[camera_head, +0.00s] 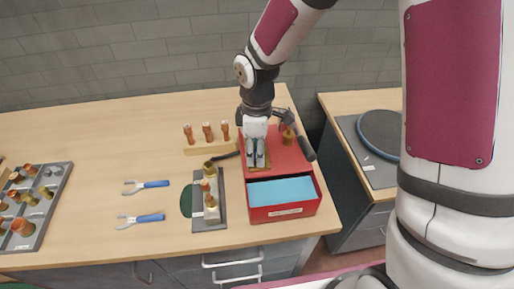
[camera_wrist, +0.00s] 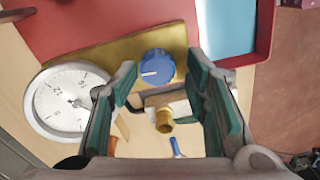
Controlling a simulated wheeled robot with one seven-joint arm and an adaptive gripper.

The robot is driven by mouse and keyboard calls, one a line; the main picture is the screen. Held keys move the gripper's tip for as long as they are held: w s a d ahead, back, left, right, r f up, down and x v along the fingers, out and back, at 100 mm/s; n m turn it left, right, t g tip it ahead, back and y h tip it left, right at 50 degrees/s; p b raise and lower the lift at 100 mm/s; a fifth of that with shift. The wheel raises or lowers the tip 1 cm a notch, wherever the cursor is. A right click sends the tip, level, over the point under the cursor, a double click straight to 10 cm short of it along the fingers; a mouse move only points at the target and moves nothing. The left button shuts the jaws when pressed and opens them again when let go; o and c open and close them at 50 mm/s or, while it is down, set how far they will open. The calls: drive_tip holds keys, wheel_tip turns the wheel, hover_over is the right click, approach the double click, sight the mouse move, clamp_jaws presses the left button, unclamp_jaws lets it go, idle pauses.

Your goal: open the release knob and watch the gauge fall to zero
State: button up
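The blue release knob (camera_wrist: 155,68) with a white mark shows in the wrist view, on a brass-coloured plate (camera_wrist: 100,60) on a red surface. The round white gauge (camera_wrist: 58,104) is at the left of the wrist view, partly covered by my left finger; its needle reading is too small to tell. A brass fitting (camera_wrist: 164,122) on a pale block sits below the knob. My gripper (camera_wrist: 160,78) is open, its teal-padded fingers on either side of the knob, with gaps visible. In the head view my gripper (camera_head: 257,158) is over the red box and hides the knob and gauge.
The red box (camera_head: 284,211) has an open, blue-lined drawer in front. Left of it are a grey tray with brass fittings (camera_head: 208,222), blue-handled pliers (camera_head: 150,184) and a rack of copper pieces (camera_head: 207,150). A side bench (camera_head: 340,103) stands right across a gap.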

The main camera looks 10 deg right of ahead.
drive_tip(key=shift+w, duration=0.2)
drive_tip(key=shift+r, duration=0.45)
drive_tip(key=shift+s+r, duration=0.1)
drive_tip(key=shift+r, duration=3.45)
drive_tip(key=shift+d, duration=0.1)
drive_tip(key=s+d+r+m+t, duration=0.2)
drive_tip(key=s+d+r+m, duration=0.4)
drive_tip(key=s+r+m, duration=0.1)
drive_tip(key=s+d+r+m+t, duration=0.3)
drive_tip(key=s+d+r+m, duration=0.3)
drive_tip(key=s+r+m, duration=0.2)
drive_tip(key=s+r, duration=0.2)
drive_tip(key=s, duration=0.1)
drive_tip(key=shift+s+r+t, duration=0.15)
drive_tip(key=shift+s+t, duration=0.15)
drive_tip(key=shift+s, duration=0.05)
drive_tip(key=shift+c, duration=0.6)
